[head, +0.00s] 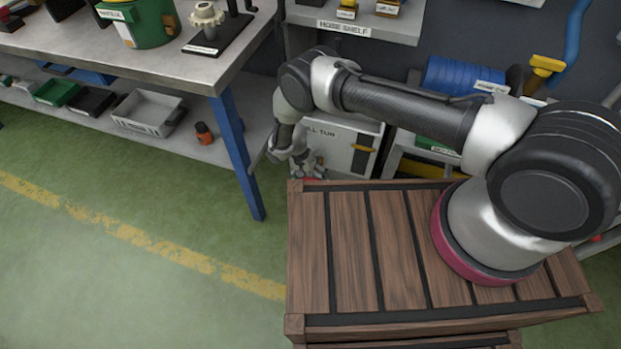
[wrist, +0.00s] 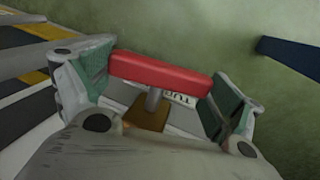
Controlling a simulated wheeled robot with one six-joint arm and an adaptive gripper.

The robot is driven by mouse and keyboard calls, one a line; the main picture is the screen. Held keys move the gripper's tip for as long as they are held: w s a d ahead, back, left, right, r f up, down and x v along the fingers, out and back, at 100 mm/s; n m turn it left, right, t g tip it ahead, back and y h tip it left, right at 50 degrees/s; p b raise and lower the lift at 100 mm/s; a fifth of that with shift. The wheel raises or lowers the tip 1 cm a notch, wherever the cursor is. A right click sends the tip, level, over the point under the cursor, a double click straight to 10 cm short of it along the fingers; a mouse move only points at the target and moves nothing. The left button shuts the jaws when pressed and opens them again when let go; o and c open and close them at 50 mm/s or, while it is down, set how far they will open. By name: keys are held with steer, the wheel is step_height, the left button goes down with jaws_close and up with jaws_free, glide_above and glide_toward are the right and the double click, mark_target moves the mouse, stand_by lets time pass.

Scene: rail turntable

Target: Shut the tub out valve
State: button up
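The tub out valve shows in the wrist view as a red bar handle (wrist: 160,73) on a grey stem over a brownish-yellow base. A white label (wrist: 185,99) reading "TUR" or "TUB" is partly hidden behind it. My gripper (wrist: 158,88) is open, with one green-padded finger at each end of the handle. The left finger looks close to the handle's left end; I cannot tell whether either finger touches it. In the head view my gripper (head: 297,158) is low beside a white box labelled "...LL TUB" (head: 345,148), and a bit of red shows below it.
A blue-legged workbench (head: 237,150) stands left of my arm, with a grey bin (head: 147,113) on its lower shelf. The hose shelf (head: 345,22) is above and behind. A yellow-handled valve (head: 546,65) stands at right. Green floor (head: 120,270) is clear at left.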

steer(key=shift+d+y, duration=0.1)
steer(key=shift+y, duration=0.6)
steer(key=shift+t+y, duration=0.5)
steer(key=shift+y, duration=0.4)
steer(key=o, duration=0.7)
steer(key=shift+r, duration=0.15)
step_height(320, 180, up, 12)
steer(key=shift+d, duration=0.1)
